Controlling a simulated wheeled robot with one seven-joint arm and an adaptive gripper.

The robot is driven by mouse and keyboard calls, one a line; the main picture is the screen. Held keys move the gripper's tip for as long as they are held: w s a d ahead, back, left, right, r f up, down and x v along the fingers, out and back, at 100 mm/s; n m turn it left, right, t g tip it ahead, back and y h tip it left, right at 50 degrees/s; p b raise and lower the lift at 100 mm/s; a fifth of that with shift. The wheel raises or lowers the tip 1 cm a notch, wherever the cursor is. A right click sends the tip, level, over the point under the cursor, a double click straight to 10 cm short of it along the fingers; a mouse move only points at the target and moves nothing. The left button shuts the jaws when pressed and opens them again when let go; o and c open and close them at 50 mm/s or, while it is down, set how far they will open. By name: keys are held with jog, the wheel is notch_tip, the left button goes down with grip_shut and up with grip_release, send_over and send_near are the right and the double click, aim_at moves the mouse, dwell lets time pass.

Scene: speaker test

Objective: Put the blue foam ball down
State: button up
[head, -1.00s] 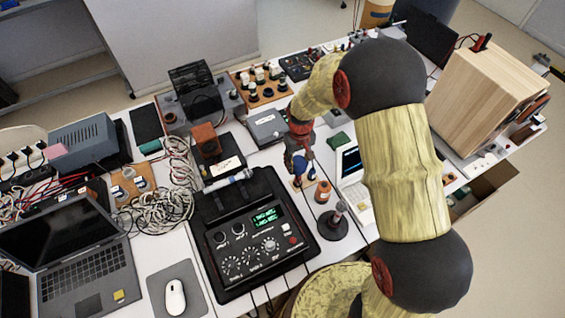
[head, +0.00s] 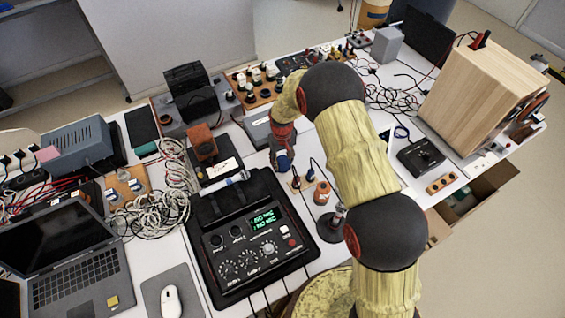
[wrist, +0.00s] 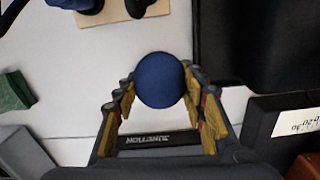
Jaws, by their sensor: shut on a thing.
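In the wrist view the blue foam ball (wrist: 160,79) sits between the two fingertips of my gripper (wrist: 160,90). The fingers are closed against its left and right sides. White table top (wrist: 70,60) shows around and beyond the ball. Whether the ball touches the table cannot be told.
The black instrument case (head: 262,225) stands left of my gripper. A black box with a white label (wrist: 290,125) is right in the wrist view, a green block (wrist: 15,90) left.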

jog(key=shift+f, duration=0.15)
jog(key=o, duration=0.7)
